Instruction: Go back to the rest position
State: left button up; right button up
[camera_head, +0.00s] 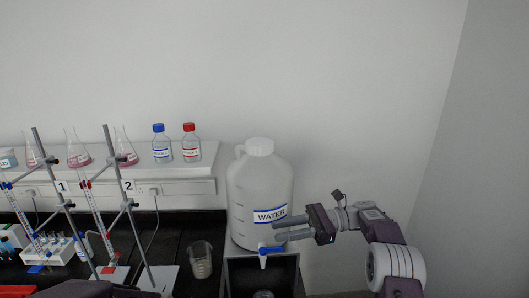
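My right gripper (281,230) reaches in from the right, in front of the white water jug (257,180) labelled WATER. Its two grey fingers point left with a gap between them and nothing seen in the gap. They are in front of the jug's lower right, just above the blue-handled tap (270,250); I cannot tell whether they touch it. My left gripper is not in view; a dark purple part of mine shows at the bottom left edge.
A dark basin (288,272) lies under the tap, with a glass rim (263,294) at its bottom edge. A beaker (201,262) stands left of it. Burette stands (124,205), a tube rack (58,250) and a shelf (185,172) with flasks and bottles fill the left.

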jog(key=s+a+n+h, duration=0.1)
jog(key=s+a+h, duration=0.45)
jog(key=s, duration=0.55)
jog(key=s+d+f+n+t+h, duration=0.2)
jog(key=s+d+f+n+h, duration=0.7)
jog(key=s+d+f, duration=0.55)
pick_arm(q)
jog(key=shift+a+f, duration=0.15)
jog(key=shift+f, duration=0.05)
pick_arm(e)
jog(key=f+n, duration=0.1)
jog(key=w+d+f+n+t+h, duration=0.1)
jog(key=f+n, duration=0.1)
jog(key=w+f+n+h, duration=0.1)
jog(key=shift+w+d+f+n+t, duration=0.1)
jog(key=shift+d+f+n+t, duration=0.1)
jog(key=shift+d+n+t, duration=0.15)
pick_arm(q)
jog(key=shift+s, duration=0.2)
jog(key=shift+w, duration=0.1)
